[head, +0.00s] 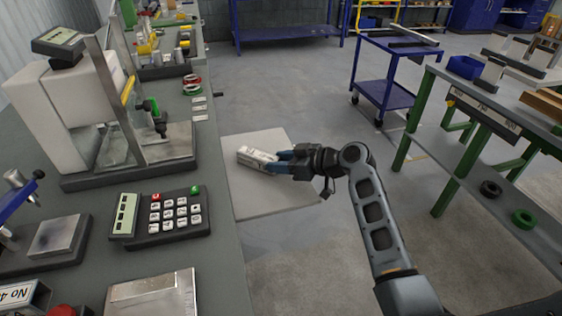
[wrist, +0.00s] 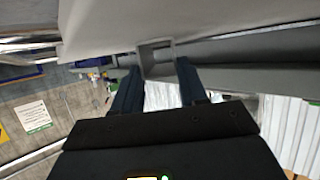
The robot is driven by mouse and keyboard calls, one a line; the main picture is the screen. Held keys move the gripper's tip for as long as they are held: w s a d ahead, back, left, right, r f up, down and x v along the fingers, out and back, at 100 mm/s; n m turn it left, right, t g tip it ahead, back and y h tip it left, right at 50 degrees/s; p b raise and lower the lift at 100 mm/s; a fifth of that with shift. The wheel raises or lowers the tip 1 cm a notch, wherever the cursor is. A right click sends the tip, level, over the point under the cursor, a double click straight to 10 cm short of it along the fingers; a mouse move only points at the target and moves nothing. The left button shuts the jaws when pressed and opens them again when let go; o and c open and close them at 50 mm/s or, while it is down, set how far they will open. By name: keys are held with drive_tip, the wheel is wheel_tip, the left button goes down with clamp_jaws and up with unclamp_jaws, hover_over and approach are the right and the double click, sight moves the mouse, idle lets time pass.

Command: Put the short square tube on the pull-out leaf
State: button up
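The short square tube (head: 258,159) is a light grey, hollow tube lying lengthwise at the tips of my gripper. My gripper (head: 279,161) has dark blue fingers, one on each side of the tube, and appears shut on it. In the wrist view the tube's open square end (wrist: 157,58) shows between the fingertips. The pull-out leaf (head: 270,200) is a pale flat board sticking out from the right side of the grey bench. The tube is over the leaf or on it; I cannot tell whether it touches. The near finger hides part of the tube.
The grey bench (head: 215,262) at left carries a keypad unit (head: 160,215), a press-like stand and metal plates. A blue cart (head: 385,95) stands behind. A green-legged table (head: 470,175) with rings is at right. Much of the leaf is bare.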

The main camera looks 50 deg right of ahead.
drive_tip(key=o, duration=0.4)
drive_tip(key=shift+o, duration=0.2)
drive_tip(key=shift+r+p, duration=0.2)
drive_tip(key=shift+p, duration=0.1)
drive_tip(key=shift+s+d, duration=0.1)
drive_tip(key=shift+s, duration=0.3)
drive_tip(key=b+v, duration=0.1)
drive_tip(key=v, duration=1)
drive_tip(key=shift+r, duration=0.2)
